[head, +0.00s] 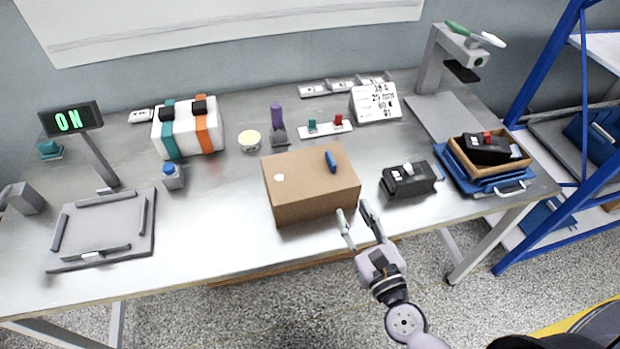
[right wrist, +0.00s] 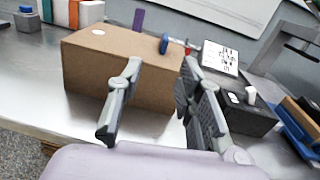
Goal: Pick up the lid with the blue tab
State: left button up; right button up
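A brown cardboard box (head: 308,200) stands near the front edge of the table. Its flat lid (head: 300,162) has an upright blue tab (head: 331,162) towards the right and a white round spot on the left. The tab also shows in the right wrist view (right wrist: 164,44), near the right part of the lid. My right gripper (head: 352,208) is open and empty, in front of the box's right part, with its fingers pointing towards the box. In the right wrist view the box (right wrist: 120,73) stands beyond the open fingers. My left gripper is not in view.
A black breaker (head: 408,180) sits right of the box; farther right a blue tray (head: 482,184) holds a cardboard box with another breaker. A purple-handled tool (head: 277,120) and a cream cup (head: 249,139) stand behind. Bare tabletop lies left of the box.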

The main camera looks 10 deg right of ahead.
aim_at(335, 167)
jog(key=shift+m+h, duration=0.3)
jog(key=shift+m, duration=0.2)
jog(key=w+p, duration=0.3)
jog(key=w, duration=0.8)
jog(key=shift+w+a+p, duration=0.15)
jog(key=shift+p, duration=0.2)
jog(key=w+p, duration=0.1)
jog(key=w, duration=0.4)
jog(key=shift+w+a, duration=0.1)
jog(key=shift+a, duration=0.05)
jog(key=shift+w+f, duration=0.15)
jog(key=shift+w, duration=0.35)
jog(key=shift+s, duration=0.1)
jog(key=shift+c, duration=0.5)
grip_shut()
